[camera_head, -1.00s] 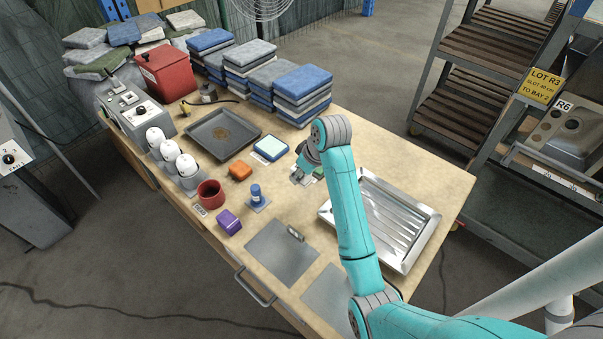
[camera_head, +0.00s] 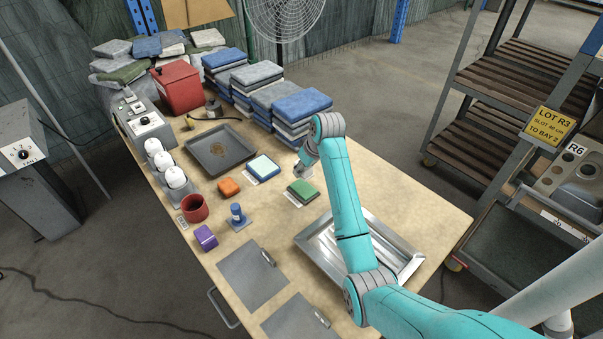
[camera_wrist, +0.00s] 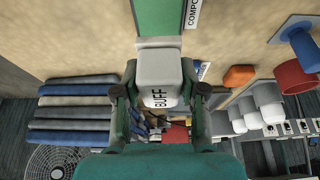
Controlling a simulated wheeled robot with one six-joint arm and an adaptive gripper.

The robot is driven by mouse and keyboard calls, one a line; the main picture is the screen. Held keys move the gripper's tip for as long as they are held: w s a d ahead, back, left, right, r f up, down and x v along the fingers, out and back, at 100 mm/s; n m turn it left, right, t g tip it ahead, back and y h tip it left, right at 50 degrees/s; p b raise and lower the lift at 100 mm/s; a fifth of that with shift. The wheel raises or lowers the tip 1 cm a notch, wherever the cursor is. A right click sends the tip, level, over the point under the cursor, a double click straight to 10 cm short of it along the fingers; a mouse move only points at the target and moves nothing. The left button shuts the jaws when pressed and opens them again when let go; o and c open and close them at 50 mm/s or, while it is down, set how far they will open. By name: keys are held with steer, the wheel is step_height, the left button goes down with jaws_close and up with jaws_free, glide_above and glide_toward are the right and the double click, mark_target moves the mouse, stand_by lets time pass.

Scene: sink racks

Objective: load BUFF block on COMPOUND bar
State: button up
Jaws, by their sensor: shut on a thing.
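The white block marked BUFF (camera_wrist: 160,82) is between the two fingers of my gripper (camera_wrist: 160,98), which is shut on it. The gripper also shows in the head view (camera_head: 303,173), just beyond the COMPOUND bar; I cannot make out the block there. The green COMPOUND bar (camera_head: 303,188) lies on the table with a white label card beside it. It also shows in the wrist view (camera_wrist: 158,18), at the top, past the block and partly cut off, with its COMPOUND card at its right. I cannot tell whether block and bar touch.
An orange block (camera_head: 229,187), a blue spool (camera_head: 237,213) and a dark tray (camera_head: 210,160) are farther left. Stacked cloths (camera_head: 298,105) stand behind my gripper. A ribbed metal tray (camera_head: 395,243) lies nearer, right.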

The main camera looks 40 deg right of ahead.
mark_target(301, 186)
steer(key=shift+f, duration=2.95)
steer(key=shift+f, duration=0.55)
steer(key=shift+r, duration=3.55)
